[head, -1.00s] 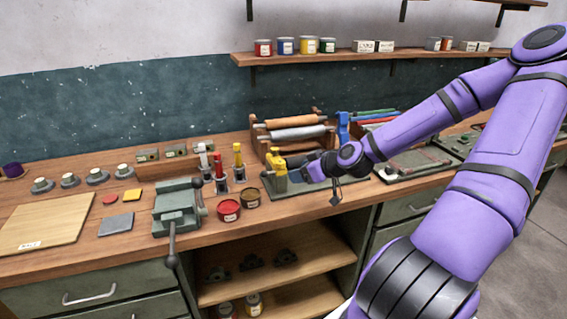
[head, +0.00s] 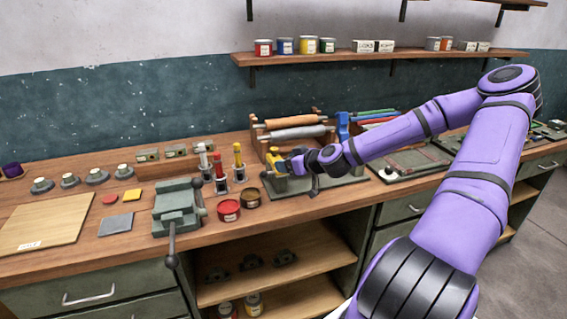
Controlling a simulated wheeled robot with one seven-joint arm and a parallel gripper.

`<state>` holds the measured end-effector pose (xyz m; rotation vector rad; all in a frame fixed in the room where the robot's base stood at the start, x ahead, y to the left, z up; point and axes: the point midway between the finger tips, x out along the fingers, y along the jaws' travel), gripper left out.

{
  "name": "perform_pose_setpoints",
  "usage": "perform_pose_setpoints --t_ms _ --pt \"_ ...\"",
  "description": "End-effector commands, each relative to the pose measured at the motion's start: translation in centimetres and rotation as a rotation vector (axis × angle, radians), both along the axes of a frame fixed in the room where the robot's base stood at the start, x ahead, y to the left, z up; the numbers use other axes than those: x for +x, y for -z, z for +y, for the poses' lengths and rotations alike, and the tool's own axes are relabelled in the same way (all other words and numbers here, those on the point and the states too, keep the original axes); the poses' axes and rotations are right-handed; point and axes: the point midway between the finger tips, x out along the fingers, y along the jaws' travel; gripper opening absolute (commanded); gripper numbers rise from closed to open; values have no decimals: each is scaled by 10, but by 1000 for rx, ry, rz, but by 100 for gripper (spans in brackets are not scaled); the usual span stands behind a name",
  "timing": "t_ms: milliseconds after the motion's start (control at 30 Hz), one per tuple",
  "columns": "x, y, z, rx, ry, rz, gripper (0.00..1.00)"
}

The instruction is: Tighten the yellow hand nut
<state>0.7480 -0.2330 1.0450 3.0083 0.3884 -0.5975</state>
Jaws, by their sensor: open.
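The yellow hand nut (head: 276,161) is small in the head view, on a fixture with a flat grey-green base (head: 330,184) at the middle of the bench. My gripper (head: 289,164) reaches in from the right and is at the yellow part, its dark jaws open. The jaws and wrist cover part of the yellow part. I cannot tell whether the jaws touch it or stand around it.
A rack of rollers (head: 298,133) stands just behind. Left are upright tubes (head: 238,160), a red tin (head: 229,210) and a green vise (head: 178,207). A blue upright part (head: 343,128) stands behind my wrist. The bench's front edge is close below.

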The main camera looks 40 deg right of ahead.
Motion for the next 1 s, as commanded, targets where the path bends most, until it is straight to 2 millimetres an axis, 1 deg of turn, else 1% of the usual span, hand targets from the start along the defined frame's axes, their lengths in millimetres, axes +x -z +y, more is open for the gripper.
perform_pose_setpoints --t_ms 33,100,200,533,567,600,667,700,767,1000 --pt "6 2 2 2 -1 -1 62" --pt "12 5 3 1 0 0 62" --pt "17 7 4 1 0 0 62" --pt "19 9 5 0 0 1 62" --pt "19 9 5 0 0 1 57" --pt "19 9 5 0 0 1 48" --pt "19 9 5 0 0 1 34" --pt "19 8 5 0 0 1 25" --pt "19 8 5 0 0 1 12" --pt "20 9 6 -2 10 3 12"
